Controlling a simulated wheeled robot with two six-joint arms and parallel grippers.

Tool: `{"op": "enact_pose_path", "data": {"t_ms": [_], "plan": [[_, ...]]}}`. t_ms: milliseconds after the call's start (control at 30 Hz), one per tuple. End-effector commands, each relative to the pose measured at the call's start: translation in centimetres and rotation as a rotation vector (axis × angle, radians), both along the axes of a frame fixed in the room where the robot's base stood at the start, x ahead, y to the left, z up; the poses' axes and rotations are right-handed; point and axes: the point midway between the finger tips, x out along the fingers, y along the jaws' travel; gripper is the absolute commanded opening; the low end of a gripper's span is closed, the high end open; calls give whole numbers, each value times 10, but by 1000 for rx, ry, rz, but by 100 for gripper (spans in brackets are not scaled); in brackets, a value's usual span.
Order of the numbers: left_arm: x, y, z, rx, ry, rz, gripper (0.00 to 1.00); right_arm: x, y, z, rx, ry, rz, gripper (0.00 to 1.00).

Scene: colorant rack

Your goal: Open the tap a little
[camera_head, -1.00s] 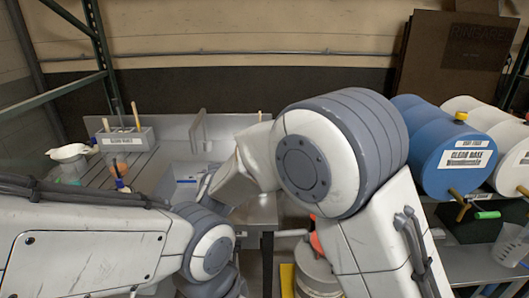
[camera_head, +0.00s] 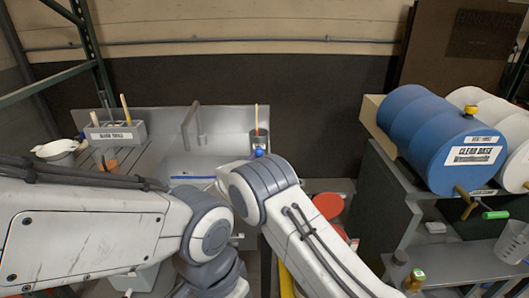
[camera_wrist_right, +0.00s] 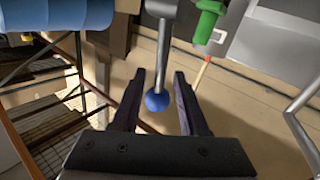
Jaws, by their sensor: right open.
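The tap's grey bent spout (camera_head: 190,125) stands at the back of the metal sink in the head view. Its blue ball-ended lever (camera_head: 259,151) shows to the right of the spout. In the right wrist view, the blue ball (camera_wrist_right: 157,101) hangs on a straight grey rod (camera_wrist_right: 165,50). My right gripper (camera_wrist_right: 160,73) is open, with a finger on either side of the ball in the picture; I cannot tell whether either touches it. In the head view my right arm hides its fingers. My left arm enters from the left; its gripper does not show.
Red-lidded containers (camera_head: 328,206) stand beside my right arm.

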Motion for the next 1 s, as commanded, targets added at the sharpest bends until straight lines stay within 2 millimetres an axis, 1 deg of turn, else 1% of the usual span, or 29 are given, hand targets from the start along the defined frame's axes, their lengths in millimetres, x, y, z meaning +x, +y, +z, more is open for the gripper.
{"op": "enact_pose_path", "data": {"t_ms": [33,100,200,300,533,567,600,633,667,1000], "plan": [[0,0,3,0,0,0,50,7,-5,1,1,0,-2,44],[0,0,4,0,0,0,50,14,-10,1,0,0,-3,44],[0,0,5,0,0,0,50,20,-15,1,0,0,-1,44],[0,0,6,0,0,0,50,23,-18,0,0,1,-1,44],[0,0,5,0,0,0,50,24,-18,0,0,1,-1,44],[0,0,5,0,0,0,50,24,-18,0,0,1,-1,36],[0,0,5,0,0,0,50,24,-17,0,0,1,-1,21],[0,0,5,0,0,0,50,24,-17,0,0,1,-1,9],[0,0,5,0,0,0,50,24,-17,0,0,1,-1,0],[0,0,6,0,0,0,50,24,-17,2,0,-4,-1,0]]}}
